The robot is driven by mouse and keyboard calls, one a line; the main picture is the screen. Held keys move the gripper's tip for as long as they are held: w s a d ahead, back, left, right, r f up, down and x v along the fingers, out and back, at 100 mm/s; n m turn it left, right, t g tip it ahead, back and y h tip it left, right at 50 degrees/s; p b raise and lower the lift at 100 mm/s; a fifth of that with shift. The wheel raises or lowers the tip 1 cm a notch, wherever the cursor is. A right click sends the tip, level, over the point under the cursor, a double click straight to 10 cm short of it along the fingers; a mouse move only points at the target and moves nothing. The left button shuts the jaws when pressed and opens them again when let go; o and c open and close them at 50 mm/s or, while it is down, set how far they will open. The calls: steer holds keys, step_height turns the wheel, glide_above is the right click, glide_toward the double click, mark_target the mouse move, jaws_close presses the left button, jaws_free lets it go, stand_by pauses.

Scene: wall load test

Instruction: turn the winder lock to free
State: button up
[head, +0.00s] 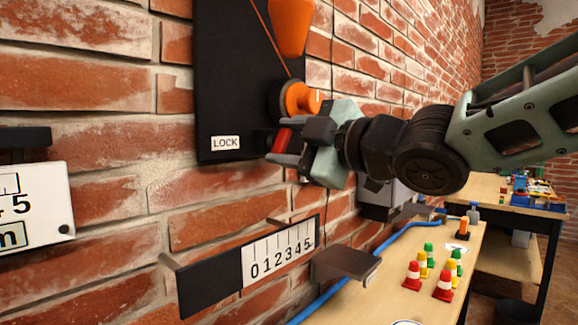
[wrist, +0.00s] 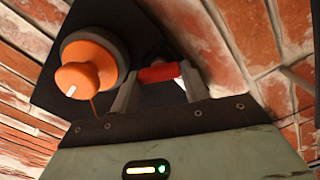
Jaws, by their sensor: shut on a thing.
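A black panel (head: 228,75) is fixed to the brick wall, with a white LOCK label (head: 226,143) near its lower edge. The winder lock shows as a short red handle (head: 281,141), low on the panel to the right of the label; it is also in the wrist view (wrist: 158,73). My gripper (head: 285,146) is shut on the red handle, with one finger at each end of it in the wrist view. The fingers hide part of the handle and its mount. An orange winder knob (wrist: 85,75) sits beside the gripper; it shows just above it in the head view (head: 297,98).
An orange cone-shaped part (head: 291,25) hangs above the knob, with a thin orange line across the panel. A bench (head: 385,303) with small coloured cones stands at lower right.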

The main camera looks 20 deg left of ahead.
steer(key=n+b, duration=0.3)
steer(key=shift+f, duration=0.3)
steer(key=shift+r+n+b, duration=0.1)
steer(key=shift+n+b, duration=0.75)
steer(key=shift+n, duration=0.55)
steer(key=o, duration=1)
steer(key=shift+r, duration=0.1)
steer(key=v, duration=1.7)
steer(key=shift+s+d, duration=0.1)
steer(key=shift+d, duration=0.1)
